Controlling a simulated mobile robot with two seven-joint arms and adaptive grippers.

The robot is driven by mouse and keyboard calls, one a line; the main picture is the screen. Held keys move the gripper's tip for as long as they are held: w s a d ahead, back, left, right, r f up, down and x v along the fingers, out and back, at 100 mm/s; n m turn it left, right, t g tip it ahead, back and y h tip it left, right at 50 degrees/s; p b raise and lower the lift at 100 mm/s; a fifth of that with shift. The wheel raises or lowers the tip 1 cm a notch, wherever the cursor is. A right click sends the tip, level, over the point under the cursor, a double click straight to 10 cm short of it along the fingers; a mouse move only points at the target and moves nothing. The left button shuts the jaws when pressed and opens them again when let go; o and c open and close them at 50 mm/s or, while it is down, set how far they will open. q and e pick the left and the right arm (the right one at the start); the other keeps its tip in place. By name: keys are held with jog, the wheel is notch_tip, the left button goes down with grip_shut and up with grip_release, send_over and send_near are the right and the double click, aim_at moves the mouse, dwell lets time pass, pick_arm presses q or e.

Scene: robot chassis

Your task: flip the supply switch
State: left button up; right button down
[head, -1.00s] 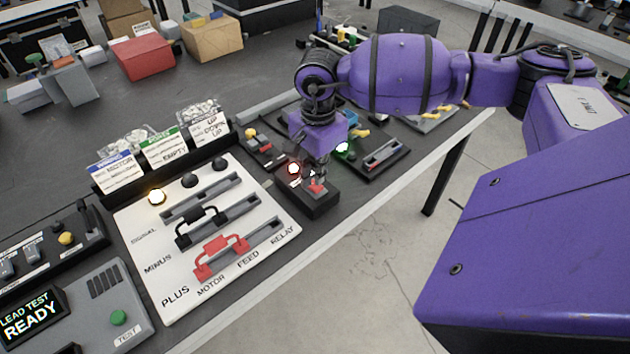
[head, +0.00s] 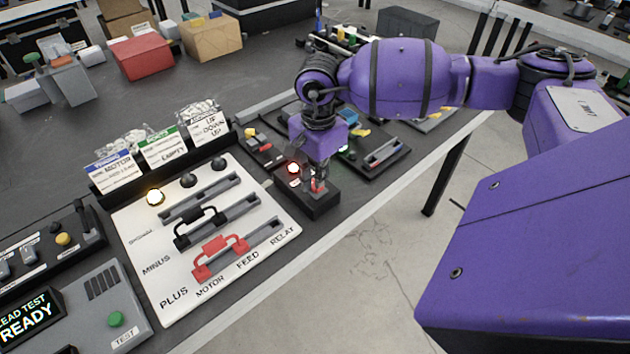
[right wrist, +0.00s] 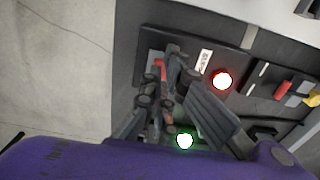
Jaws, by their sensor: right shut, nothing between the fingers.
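The supply switch is a small black box (head: 322,207) near the table's front edge, with a red lever (head: 319,186) on top. In the right wrist view the red lever (right wrist: 160,68) is partly hidden by my fingers. A lit red lamp (head: 293,168) is at the box's left side; it also glows in the right wrist view (right wrist: 221,79). My right gripper (head: 317,186) is shut and empty, pointing down at the lever. Its fingertips (right wrist: 168,72) are at or beside the lever; I cannot tell whether they touch. My left gripper is not in view.
A white panel (head: 160,285) with black and red bridging handles lies to the left. Label cards (head: 162,150) stand behind it. A green lamp (head: 343,152) glows behind the switch, next to a black slider module (head: 385,153). Floor lies beyond the front edge.

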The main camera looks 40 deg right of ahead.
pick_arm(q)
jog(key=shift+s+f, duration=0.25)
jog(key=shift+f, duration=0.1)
pick_arm(e)
jog(key=shift+f, duration=0.5)
jog(key=shift+r, duration=0.2)
jog(key=shift+r+p, duration=1.25)
jog(key=shift+r, duration=2.15)
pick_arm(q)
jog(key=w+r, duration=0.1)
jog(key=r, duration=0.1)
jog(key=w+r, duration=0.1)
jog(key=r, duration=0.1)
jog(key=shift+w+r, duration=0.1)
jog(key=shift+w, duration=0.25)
pick_arm(e)
jog(key=shift+f, duration=0.1)
